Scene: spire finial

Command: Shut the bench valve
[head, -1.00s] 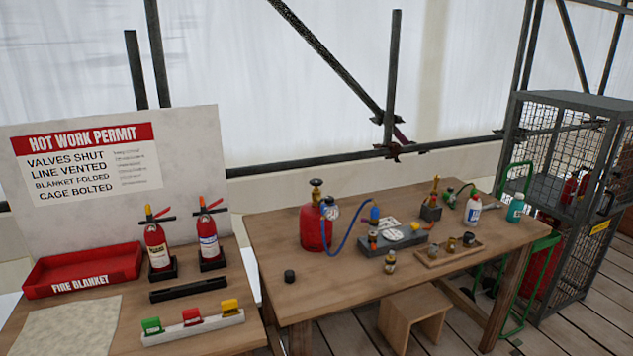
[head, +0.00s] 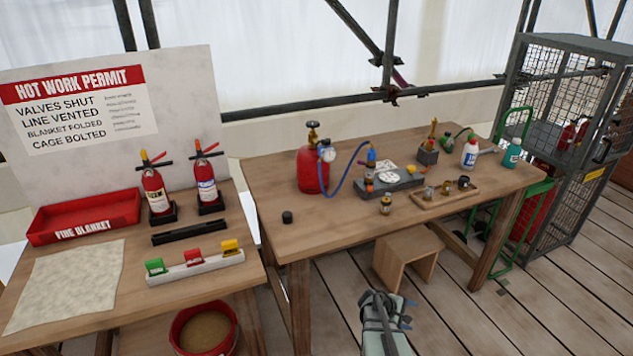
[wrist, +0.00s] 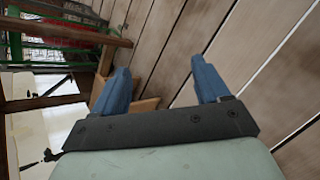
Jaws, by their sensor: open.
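A red gas cylinder (head: 313,172) stands upright on the right-hand bench. A dark and brass-coloured valve (head: 312,131) sits on its top, with a round gauge (head: 328,155) beside it. A blue hose (head: 343,180) runs from the gauge area to fittings by a grey block (head: 390,183). I cannot tell from the handle whether the valve is open or shut. My gripper (head: 407,312) is low in front of the bench, over the floor, well away from the cylinder. In the wrist view my gripper (wrist: 158,72) has its blue fingers apart and nothing between them.
A left table carries two extinguishers and a red tray (head: 85,215). A mesh cage (head: 575,85) stands right.

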